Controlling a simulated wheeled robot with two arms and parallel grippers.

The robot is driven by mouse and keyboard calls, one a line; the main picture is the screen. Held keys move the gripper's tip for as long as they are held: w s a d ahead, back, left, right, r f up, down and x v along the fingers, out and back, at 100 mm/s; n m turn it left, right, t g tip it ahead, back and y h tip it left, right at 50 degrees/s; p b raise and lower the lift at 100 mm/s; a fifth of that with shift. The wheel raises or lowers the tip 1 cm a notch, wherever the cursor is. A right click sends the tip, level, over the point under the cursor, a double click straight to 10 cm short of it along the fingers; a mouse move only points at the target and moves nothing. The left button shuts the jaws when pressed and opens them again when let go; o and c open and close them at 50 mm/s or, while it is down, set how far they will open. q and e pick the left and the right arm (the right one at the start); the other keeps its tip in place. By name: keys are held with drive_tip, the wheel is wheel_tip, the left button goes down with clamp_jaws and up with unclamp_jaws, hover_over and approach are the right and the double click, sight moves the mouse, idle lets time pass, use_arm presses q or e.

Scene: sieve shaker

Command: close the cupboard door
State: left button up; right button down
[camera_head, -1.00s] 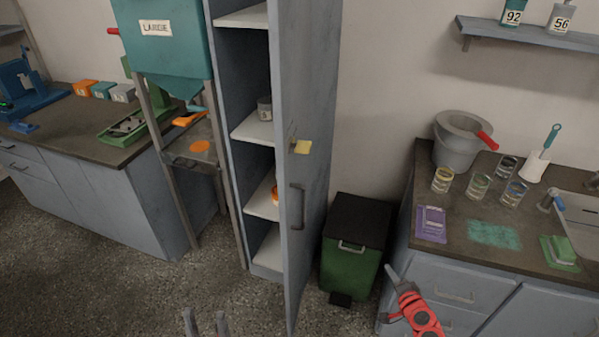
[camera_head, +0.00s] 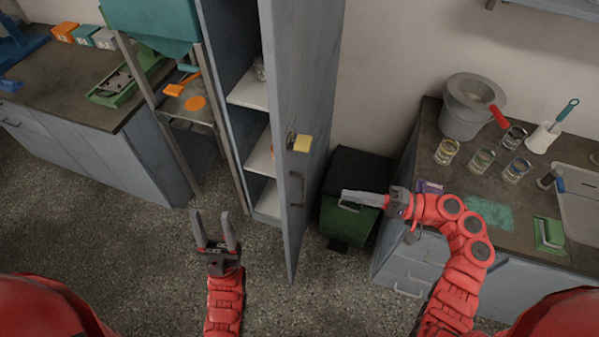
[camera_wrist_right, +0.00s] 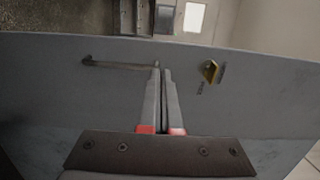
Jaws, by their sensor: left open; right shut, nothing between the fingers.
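The grey cupboard door (camera_head: 302,120) stands wide open, its edge pointing toward me. My left gripper (camera_head: 214,218) is open and empty, left of the door, above the floor.
The cupboard's open shelves (camera_head: 250,95) show left of the door. A green bin (camera_head: 345,222) with a black lid stands behind my right gripper. A counter (camera_head: 480,235) with jars and a bucket is at the right. A teal hopper on a stand (camera_head: 150,20) is at the left.

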sight(286, 185)
drive_tip(key=a+p, duration=0.1)
drive_tip(key=a, duration=0.3)
drive_tip(key=w+a+p, duration=0.1)
drive_tip(key=a+p, duration=0.1)
drive_tip(key=a, duration=0.2)
drive_tip(key=w+a+p, duration=0.1)
drive_tip(key=a, duration=0.3)
drive_tip(key=shift+r+p, duration=0.1)
drive_tip(key=shift+p, duration=0.3)
drive_tip(key=shift+w+a+f, duration=0.2)
drive_tip(key=shift+a, duration=0.3)
